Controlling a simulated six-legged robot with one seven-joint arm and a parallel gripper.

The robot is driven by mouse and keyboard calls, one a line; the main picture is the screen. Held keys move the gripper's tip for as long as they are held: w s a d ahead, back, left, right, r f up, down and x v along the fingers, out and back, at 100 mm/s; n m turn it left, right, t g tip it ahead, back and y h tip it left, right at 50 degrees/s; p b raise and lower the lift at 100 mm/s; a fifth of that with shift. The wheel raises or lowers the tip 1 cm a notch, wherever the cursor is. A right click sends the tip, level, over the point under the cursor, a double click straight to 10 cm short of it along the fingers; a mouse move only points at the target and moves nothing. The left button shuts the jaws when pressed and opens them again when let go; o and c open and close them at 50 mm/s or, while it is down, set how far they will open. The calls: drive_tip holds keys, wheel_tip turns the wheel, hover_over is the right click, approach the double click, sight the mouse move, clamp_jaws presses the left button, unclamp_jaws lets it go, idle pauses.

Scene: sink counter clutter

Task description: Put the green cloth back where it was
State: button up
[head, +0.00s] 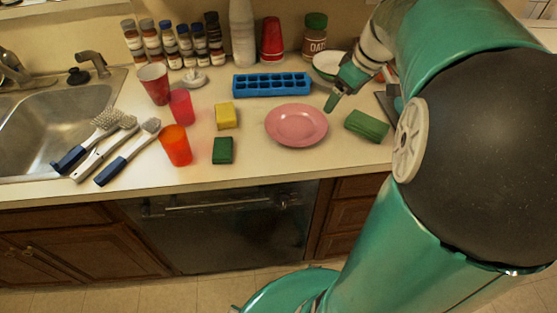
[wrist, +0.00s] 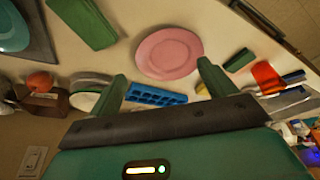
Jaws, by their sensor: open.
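The green cloth (head: 366,126), a folded dark green block, lies on the counter right of the pink plate (head: 297,125). It also shows at the upper left of the wrist view (wrist: 82,20), apart from my fingers. My gripper (head: 333,103) is open and empty, above the counter near the plate's upper right edge. In the wrist view its two green fingers (wrist: 162,74) are spread, with the plate beyond them. A smaller dark green block (head: 222,150), like a sponge, lies left of the plate near the front edge.
A blue ice tray (head: 272,84) lies behind the plate, and a white bowl (head: 328,65) is behind my gripper. A yellow sponge (head: 226,116), cups and brushes lie left, beside the sink (head: 50,125). Bottles line the wall. Counter in front of the plate is bare.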

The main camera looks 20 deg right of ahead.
drive_tip(key=s+a+m, duration=0.1)
drive_tip(key=s+a, duration=0.3)
drive_tip(key=a, duration=0.3)
drive_tip(key=s+a+m+t, duration=0.1)
drive_tip(key=s+a, duration=0.3)
drive_tip(key=a, duration=0.4)
drive_tip(key=s+a+m+t+h, duration=0.1)
drive_tip(key=s+a, duration=0.3)
drive_tip(key=a, duration=0.4)
drive_tip(key=shift+f+m, duration=0.15)
drive_tip(key=shift+m, duration=0.25)
drive_tip(key=c, duration=1)
drive_tip(key=shift+d, duration=0.15)
